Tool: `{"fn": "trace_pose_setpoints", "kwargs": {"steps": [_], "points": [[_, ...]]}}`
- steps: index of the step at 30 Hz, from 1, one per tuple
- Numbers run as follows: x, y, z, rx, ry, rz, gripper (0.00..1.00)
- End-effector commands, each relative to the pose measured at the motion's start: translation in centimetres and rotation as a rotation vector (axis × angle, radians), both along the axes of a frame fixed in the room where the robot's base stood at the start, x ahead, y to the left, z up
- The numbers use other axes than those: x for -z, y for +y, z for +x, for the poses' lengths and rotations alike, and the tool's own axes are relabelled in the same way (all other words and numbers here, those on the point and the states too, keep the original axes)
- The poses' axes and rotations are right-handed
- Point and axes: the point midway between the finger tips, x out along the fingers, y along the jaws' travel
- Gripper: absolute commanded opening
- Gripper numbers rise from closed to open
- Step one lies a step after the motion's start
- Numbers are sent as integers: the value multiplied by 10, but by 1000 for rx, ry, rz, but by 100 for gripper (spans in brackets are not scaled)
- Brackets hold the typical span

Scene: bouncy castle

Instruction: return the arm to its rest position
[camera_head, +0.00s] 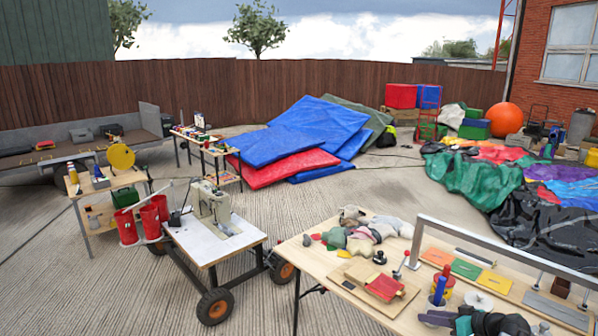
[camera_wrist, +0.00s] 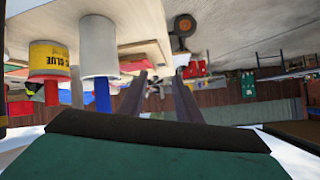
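In the wrist view, which is upside down, my gripper (camera_wrist: 160,84) shows two dark fingers standing apart with only distant background between them. It is open and holds nothing. To the left of the fingers are a yellow glue tin (camera_wrist: 50,60) with a red handle and a white tin (camera_wrist: 98,48) with a blue handle. In the head view, a dark and teal shape at the bottom edge looks like part of my gripper (camera_head: 438,318), low by the front of the worktable (camera_head: 315,262); most of the arm is out of view.
The worktable carries a metal rail frame (camera_head: 505,246), coloured plates, a red block (camera_head: 384,287) and crumpled fabric (camera_head: 365,235). A wheeled cart with a sewing machine (camera_head: 212,203) stands to its left. Open paving (camera_head: 300,208) lies behind the worktable.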

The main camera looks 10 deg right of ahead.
Motion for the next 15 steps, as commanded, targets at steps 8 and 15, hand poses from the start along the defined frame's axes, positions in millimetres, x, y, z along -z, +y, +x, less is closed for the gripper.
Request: {"fn": "trace_pose_setpoints", "kwargs": {"steps": [8, 15], "points": [[99, 108, 7, -142, 136, 29, 31], [179, 196, -10, -251, 278, 43, 31]]}}
